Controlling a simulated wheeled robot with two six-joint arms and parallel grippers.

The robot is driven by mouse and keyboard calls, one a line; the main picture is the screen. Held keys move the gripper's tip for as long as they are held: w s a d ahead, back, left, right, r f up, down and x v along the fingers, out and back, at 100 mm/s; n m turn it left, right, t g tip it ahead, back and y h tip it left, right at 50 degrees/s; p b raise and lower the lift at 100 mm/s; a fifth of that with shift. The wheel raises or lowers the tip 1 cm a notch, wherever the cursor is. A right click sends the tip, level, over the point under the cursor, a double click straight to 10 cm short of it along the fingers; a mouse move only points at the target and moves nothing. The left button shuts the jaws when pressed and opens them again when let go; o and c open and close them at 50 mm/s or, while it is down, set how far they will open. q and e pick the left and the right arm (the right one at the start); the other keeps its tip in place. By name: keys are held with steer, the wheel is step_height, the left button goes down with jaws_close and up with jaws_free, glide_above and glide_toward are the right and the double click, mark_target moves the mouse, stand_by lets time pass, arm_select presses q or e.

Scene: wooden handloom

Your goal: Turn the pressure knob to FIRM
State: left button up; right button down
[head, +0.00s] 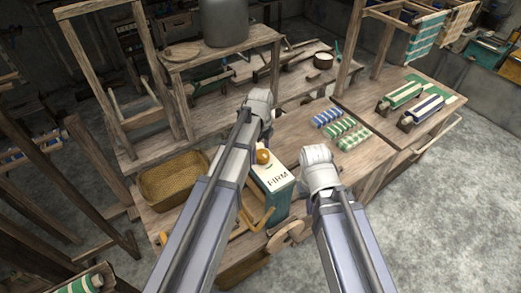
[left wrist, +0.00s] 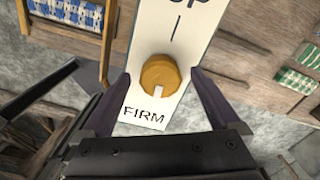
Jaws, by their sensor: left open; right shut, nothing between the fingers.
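The pressure knob (left wrist: 159,76) is a round orange-yellow knob on a white panel (left wrist: 168,35) in the left wrist view. Its white mark points down toward the printed word FIRM (left wrist: 143,114). The knob also shows in the head view (head: 263,156), on top of a teal box with a white top (head: 280,180). My left gripper (left wrist: 160,85) is open, with one dark finger on each side of the knob and visible gaps between. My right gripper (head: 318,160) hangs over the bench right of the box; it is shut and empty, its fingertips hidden.
A woven basket (head: 178,180) stands left of the box on the wooden bench. Blue and green cloth pieces (head: 342,129) lie at the back right. A wooden wheel (head: 288,236) sits at the bench's front edge. Bare wood lies between box and cloths.

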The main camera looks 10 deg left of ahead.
mark_target(261, 153)
arm_select(q)
step_height(261, 153, up, 6)
steer(key=p, duration=0.5)
steer(key=shift+r, duration=0.1)
arm_select(e)
step_height(261, 153, up, 6)
